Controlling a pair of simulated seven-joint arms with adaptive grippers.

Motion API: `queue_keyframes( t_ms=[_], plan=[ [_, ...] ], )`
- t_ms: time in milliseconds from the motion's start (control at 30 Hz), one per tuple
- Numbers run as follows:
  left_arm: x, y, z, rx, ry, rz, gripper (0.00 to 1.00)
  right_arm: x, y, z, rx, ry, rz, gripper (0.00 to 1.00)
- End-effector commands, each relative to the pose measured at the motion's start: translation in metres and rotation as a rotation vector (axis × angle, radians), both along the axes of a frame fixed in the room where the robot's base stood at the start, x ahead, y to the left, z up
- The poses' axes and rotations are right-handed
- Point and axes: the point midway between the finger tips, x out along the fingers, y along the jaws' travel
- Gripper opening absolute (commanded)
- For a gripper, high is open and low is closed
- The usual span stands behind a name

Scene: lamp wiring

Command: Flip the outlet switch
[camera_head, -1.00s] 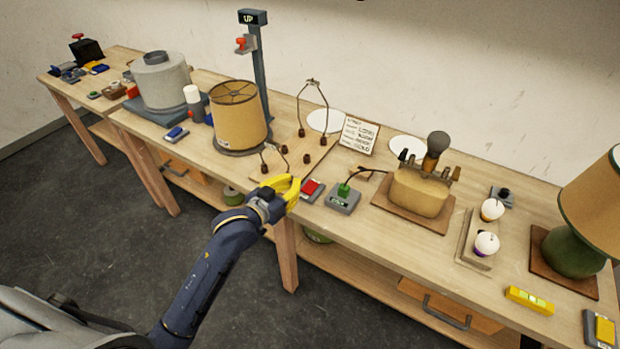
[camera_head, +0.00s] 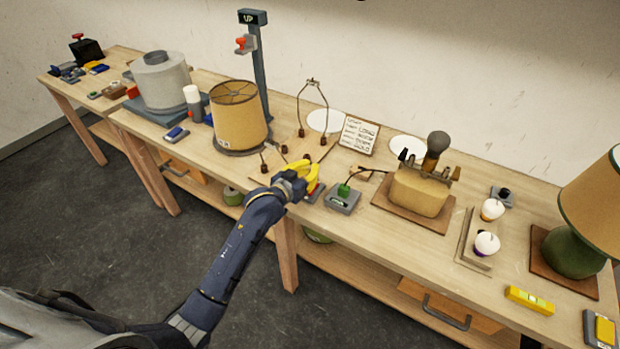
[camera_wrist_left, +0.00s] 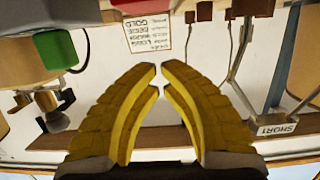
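A grey box with a red rocker switch (camera_head: 319,190) is near the front edge of the bench, mostly hidden behind my left gripper in the head view. The red switch (camera_wrist_left: 135,6) also shows at the top of the left wrist view. Right beside it is a grey box with a green plug (camera_head: 343,190) and a dark cable; the green part (camera_wrist_left: 55,48) is at upper left in the wrist view. My left gripper (camera_wrist_left: 161,76) has yellow fingers drawn together, tips almost meeting, with nothing between them. It is over the bench edge by the red switch; contact cannot be told.
A lamp frame (camera_head: 313,110) with thin wires stands behind the gripper, and a tan lampshade (camera_head: 238,116) is to its left. A tan block on a board (camera_head: 420,190) is to the right.

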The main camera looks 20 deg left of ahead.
Motion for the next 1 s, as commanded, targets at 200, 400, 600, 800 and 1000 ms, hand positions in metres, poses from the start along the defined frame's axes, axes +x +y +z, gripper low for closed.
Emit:
queue_keyframes(
  t_ms=[200,400,600,800,1000],
  plan=[
    [0.0,0.0,-0.027,0.002,0.003,0.0,0.0,0.0,0.0,0.0,0.0,0.0,0.0,0.44],
    [0.0,0.0,-0.038,0.0,0.001,0.0,0.0,0.0,0.0,0.0,0.0,0.0,0.0,0.44],
    [0.0,0.0,-0.04,0.001,0.001,0.0,0.0,0.0,0.0,0.0,0.0,0.0,0.0,0.44],
    [0.0,0.0,-0.04,0.001,0.0,0.0,0.0,0.0,0.0,0.0,0.0,0.0,0.0,0.44],
    [0.003,-0.001,-0.049,0.002,0.001,0.0,0.0,0.0,0.0,0.0,0.0,0.0,0.0,0.44]
  ],
)
